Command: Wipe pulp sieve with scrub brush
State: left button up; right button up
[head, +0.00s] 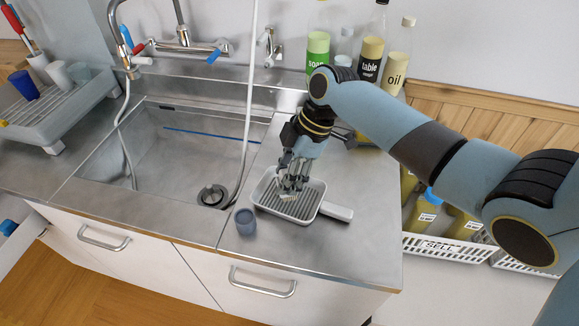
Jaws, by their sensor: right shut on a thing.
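The pulp sieve (309,203) is a pale grey, ribbed, shallow tray with a short light handle at its right. It lies on the steel counter right of the sink. My right gripper (292,180) points down over the left-middle part of the sieve and is shut on a small, pale thing, which looks like the scrub brush (288,195). The brush is largely hidden by the fingers. Its lower end is at or just above the ribs; I cannot tell if it touches. My left gripper is not in view.
A small blue-grey cup (245,221) stands close to the sieve's left end. The sink basin (190,150) lies left, with a hanging white hose (250,80). Bottles, including an oil bottle (397,65), stand behind my right arm. The counter's front right is clear.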

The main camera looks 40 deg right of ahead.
aim_at(259, 184)
jog(key=shift+w+a+b, duration=0.25)
jog(key=shift+w+a, duration=0.25)
jog(key=shift+w, duration=0.3)
jog(key=shift+w+a+b, duration=0.3)
jog(key=shift+w+a, duration=0.15)
jog(key=shift+w, duration=0.35)
jog(key=shift+w+a+b, duration=0.25)
jog(key=shift+w+a, duration=0.25)
jog(key=shift+w, duration=0.3)
jog(key=shift+f+b, duration=0.65)
jog(key=shift+f, duration=0.3)
jog(key=shift+s+d+r+p, duration=0.15)
jog(key=shift+s+d+p, duration=0.35)
jog(key=shift+s+p, duration=0.35)
jog(key=shift+s+d+p, duration=0.6)
jog(key=shift+s+p, duration=0.1)
jog(key=shift+s, duration=0.25)
jog(key=shift+s+d+p, duration=0.3)
jog(key=shift+s+p, duration=0.1)
jog(key=shift+s, duration=0.25)
jog(key=shift+s+d, duration=0.2)
jog(key=shift+s, duration=0.05)
